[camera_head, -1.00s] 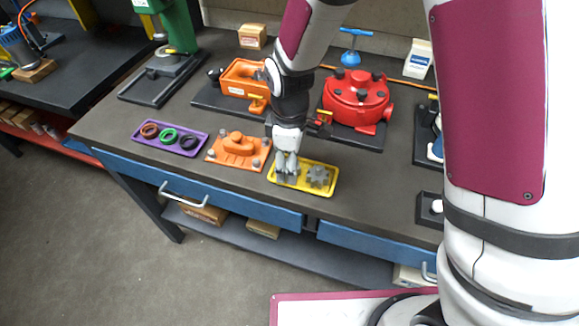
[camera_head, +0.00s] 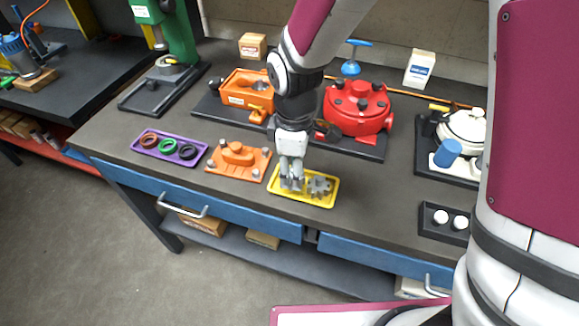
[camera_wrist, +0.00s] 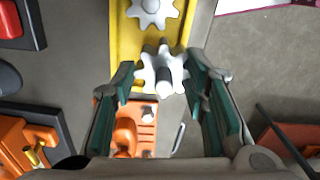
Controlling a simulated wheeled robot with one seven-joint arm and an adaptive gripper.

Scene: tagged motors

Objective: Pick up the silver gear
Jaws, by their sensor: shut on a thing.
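Two silver gears are at the yellow tray (camera_head: 304,202) near the bench's front edge. My gripper (camera_head: 292,180) points down at the tray's left part. In the wrist view my gripper (camera_wrist: 163,82) has its green-padded fingers on both sides of one silver gear (camera_wrist: 160,60), shut on it. That gear also shows under the fingertips in the head view (camera_head: 292,184). I cannot tell whether it is clear of the tray floor. The other gear (camera_head: 320,186) lies free in the tray's right part, and it shows at the top of the wrist view (camera_wrist: 153,10).
Left of the tray are an orange housing part (camera_head: 238,154) and a purple tray (camera_head: 140,148) with rings. Behind stand an orange motor (camera_head: 245,90) and a red motor (camera_head: 357,103). A black tray (camera_head: 428,229) with white parts is to the right. Bench between is clear.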

